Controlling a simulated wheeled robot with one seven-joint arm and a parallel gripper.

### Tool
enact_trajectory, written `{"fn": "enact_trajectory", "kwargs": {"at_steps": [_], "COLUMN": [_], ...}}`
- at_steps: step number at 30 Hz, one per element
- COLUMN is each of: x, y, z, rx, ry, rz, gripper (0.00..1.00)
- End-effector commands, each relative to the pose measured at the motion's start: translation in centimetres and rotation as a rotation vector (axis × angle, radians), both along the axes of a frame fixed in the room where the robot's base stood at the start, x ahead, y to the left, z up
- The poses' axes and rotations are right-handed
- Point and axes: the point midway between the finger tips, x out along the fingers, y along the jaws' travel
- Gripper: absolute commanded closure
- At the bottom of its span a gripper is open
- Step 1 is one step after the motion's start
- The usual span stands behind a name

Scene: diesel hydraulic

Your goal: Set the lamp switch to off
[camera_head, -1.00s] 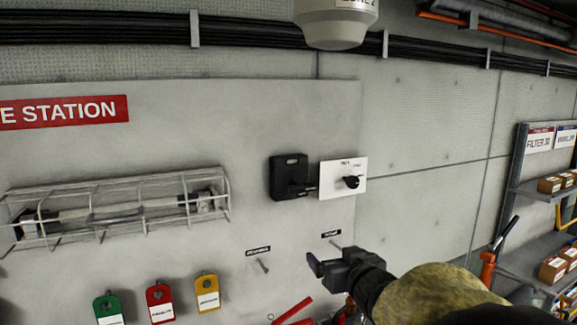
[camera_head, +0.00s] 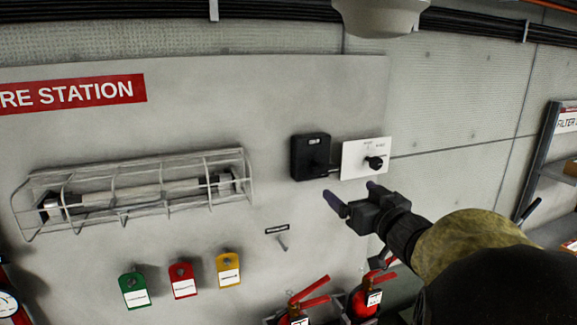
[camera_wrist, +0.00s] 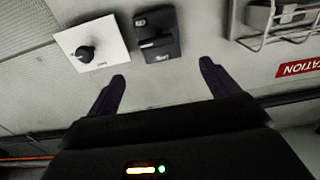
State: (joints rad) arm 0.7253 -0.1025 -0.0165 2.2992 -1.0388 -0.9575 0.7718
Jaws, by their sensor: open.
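The lamp switch looks to be the black rotary knob (camera_head: 374,163) on a white plate (camera_head: 352,160) on the wall panel; its label is too small to read. In the wrist view the knob (camera_wrist: 86,53) sits on the white plate (camera_wrist: 110,37) at the upper left. A black box (camera_head: 311,157) is mounted beside the plate, and in the wrist view this box (camera_wrist: 156,34) lies ahead between the fingers. My gripper (camera_head: 349,191) is open and empty, just below the plate in the head view, apart from it. In the wrist view the fingers (camera_wrist: 162,77) are spread wide.
A wire cage (camera_head: 135,192) holding a tube is on the left of the panel. Green, red and yellow tags (camera_head: 183,281) hang below. Red extinguishers (camera_head: 367,298) stand under my arm. A shelf (camera_head: 556,170) is at the right.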

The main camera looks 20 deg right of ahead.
Motion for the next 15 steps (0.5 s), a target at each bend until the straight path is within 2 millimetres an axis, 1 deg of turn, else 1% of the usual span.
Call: {"fn": "enact_trajectory", "kwargs": {"at_steps": [1, 15], "x": [0.9, 9.0], "y": [-0.1, -0.1], "z": [0.2, 0.2], "rx": [0.003, 0.003], "ry": [0.002, 0.002], "rz": [-0.001, -0.007], "gripper": [0.13, 0.13]}}
